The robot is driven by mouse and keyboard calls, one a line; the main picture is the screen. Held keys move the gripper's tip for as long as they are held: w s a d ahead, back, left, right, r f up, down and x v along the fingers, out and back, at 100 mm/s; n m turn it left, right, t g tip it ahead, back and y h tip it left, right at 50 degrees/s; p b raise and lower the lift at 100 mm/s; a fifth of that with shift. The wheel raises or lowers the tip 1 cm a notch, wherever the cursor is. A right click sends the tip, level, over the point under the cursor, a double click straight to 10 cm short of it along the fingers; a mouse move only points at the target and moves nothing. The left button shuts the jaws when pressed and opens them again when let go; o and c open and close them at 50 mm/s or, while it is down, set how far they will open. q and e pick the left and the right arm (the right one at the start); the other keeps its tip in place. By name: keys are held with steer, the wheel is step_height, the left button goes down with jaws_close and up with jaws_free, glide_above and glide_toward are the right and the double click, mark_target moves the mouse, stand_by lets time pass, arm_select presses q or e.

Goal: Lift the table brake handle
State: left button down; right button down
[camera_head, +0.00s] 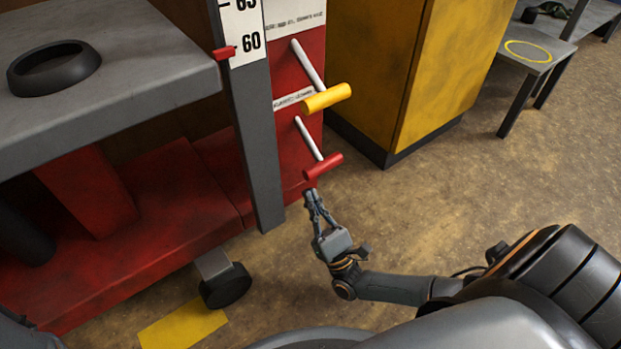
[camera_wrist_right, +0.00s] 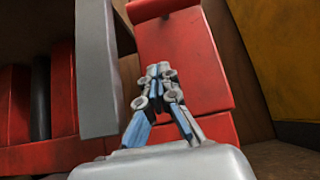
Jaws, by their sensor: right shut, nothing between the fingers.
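Two levers with white rods stick out from the red side panel of the lift table in the head view. The upper one has a yellow grip (camera_head: 326,98) and the lower one a red grip (camera_head: 323,166). The labels beside them are too small to read, so I cannot tell which is the brake handle. My right gripper (camera_head: 311,193) is just below the red grip, pointing up at it, with its fingers shut and empty. In the right wrist view the shut fingertips (camera_wrist_right: 160,70) are in front of the red panel (camera_wrist_right: 190,65). My left gripper is not in view.
A grey post (camera_head: 251,130) with a height scale and red pointer stands left of the levers. The grey tabletop (camera_head: 150,85) carries a dark ring (camera_head: 54,67). A yellow cabinet (camera_head: 430,75) stands behind at right. The floor right of the levers is clear.

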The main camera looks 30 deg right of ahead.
mark_target(310, 143)
step_height(310, 143, up, 7)
steer(key=b, duration=0.2)
steer(key=shift+w+f+b, duration=0.2)
steer(key=shift+w+b, duration=0.1)
steer(key=shift+b, duration=0.1)
